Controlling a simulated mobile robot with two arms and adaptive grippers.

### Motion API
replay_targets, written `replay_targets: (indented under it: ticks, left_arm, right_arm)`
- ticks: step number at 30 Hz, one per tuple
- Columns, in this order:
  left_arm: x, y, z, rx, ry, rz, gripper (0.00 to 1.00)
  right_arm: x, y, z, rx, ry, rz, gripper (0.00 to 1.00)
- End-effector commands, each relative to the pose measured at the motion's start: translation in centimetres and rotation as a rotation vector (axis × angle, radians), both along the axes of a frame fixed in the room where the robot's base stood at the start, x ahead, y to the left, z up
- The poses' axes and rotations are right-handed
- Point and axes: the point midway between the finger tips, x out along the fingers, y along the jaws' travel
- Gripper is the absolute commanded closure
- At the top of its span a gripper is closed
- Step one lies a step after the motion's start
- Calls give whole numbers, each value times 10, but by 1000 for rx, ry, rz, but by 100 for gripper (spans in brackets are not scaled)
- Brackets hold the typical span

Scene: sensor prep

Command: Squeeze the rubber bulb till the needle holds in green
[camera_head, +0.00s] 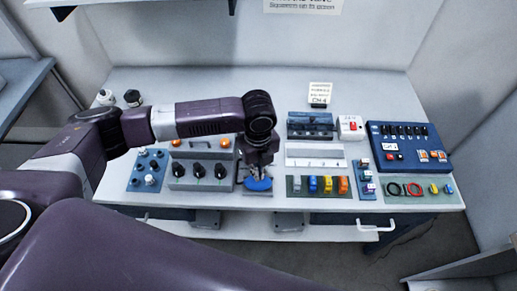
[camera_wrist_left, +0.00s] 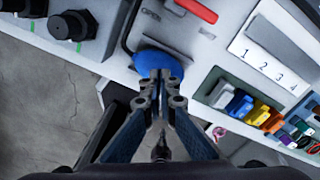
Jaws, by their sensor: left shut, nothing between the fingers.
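The blue rubber bulb (camera_head: 258,184) lies near the front edge of the bench, under my left gripper. It also shows in the left wrist view (camera_wrist_left: 158,62), just beyond the fingertips. My left gripper (camera_head: 256,172) points down at the bulb, and its fingers (camera_wrist_left: 160,76) are shut with nothing between them. The fingertips overlap the bulb's near side in the wrist view; I cannot tell whether they touch it. No gauge or needle can be made out; my arm covers the area behind the bulb. My right gripper is in neither view.
A grey box with black knobs (camera_head: 200,175) stands left of the bulb. A green mat with coloured blocks (camera_head: 318,186) lies to the right, with a white numbered panel (camera_head: 315,155) behind it. A blue switch box (camera_head: 408,146) stands far right. The bench's rear left is mostly bare.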

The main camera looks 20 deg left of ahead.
Motion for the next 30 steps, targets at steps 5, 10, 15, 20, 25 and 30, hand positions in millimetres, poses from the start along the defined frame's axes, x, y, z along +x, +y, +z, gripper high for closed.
replay_targets:
  ticks: [5,10,15,20,25,30]
  left_arm:
    - [0,0,-3,0,0,0,100]
    - [0,0,-6,0,0,0,100]
    - [0,0,-8,1,1,0,100]
    - [0,0,-11,1,1,0,100]
    - [0,0,-13,1,1,-1,100]
    - [-1,0,-16,0,1,0,100]
  right_arm:
    - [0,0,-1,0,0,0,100]
    - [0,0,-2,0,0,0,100]
    - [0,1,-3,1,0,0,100]
    - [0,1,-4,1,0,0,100]
    - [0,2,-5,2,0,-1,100]
    - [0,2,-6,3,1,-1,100]
